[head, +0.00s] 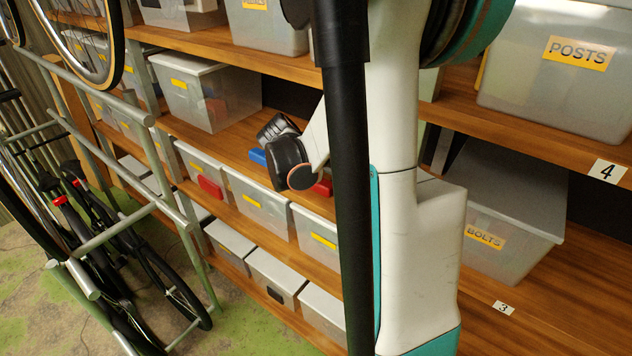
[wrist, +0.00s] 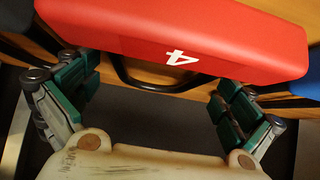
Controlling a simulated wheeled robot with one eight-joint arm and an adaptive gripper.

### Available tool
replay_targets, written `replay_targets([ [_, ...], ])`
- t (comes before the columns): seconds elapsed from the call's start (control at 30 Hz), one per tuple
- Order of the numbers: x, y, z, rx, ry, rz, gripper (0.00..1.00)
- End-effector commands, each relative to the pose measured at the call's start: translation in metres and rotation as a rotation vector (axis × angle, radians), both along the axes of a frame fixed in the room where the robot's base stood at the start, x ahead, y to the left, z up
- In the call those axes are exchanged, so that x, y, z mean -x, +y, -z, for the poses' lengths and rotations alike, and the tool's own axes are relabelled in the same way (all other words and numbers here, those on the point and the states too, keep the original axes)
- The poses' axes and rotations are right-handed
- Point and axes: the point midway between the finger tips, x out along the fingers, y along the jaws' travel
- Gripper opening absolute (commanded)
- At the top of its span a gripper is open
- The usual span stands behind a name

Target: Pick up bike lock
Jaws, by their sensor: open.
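A red bike lock (wrist: 172,35) with a white "4" lies on the wooden shelf, filling the top of the wrist view. Its black shackle (wrist: 150,84) curves toward my gripper. My gripper (wrist: 155,95) is open, with one finger pad on each side of the shackle and nothing clasped between them. The red lock also shows in part in the head view (head: 323,187), beside my dark wrist joint. My fingers cannot be made out in the head view.
A blue object (head: 257,156) lies on the same shelf beside the red lock. Clear bins, such as one with a yellow label (head: 207,95), stand along the shelves. A bike rack (head: 140,215) with bicycles stands at the left. A "BOLTS" bin (head: 505,220) is at the right.

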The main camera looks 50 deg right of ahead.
Motion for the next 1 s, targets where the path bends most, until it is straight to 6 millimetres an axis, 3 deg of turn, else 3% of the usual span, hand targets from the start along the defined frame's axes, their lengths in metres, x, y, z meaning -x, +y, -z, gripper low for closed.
replay_targets([
  [0.2, 0.000, -0.001, 0.000, 0.000, 0.001, -0.001, 1.00],
  [0.5, 0.000, -0.001, 0.000, 0.000, 0.000, 0.000, 0.32],
  [0.53, 0.000, -0.001, 0.000, 0.001, 0.001, -0.001, 0.29],
  [0.83, 0.000, 0.000, -0.002, 0.001, 0.001, -0.001, 0.29],
  [1.0, 0.000, 0.003, -0.016, 0.001, 0.001, -0.001, 0.29],
])
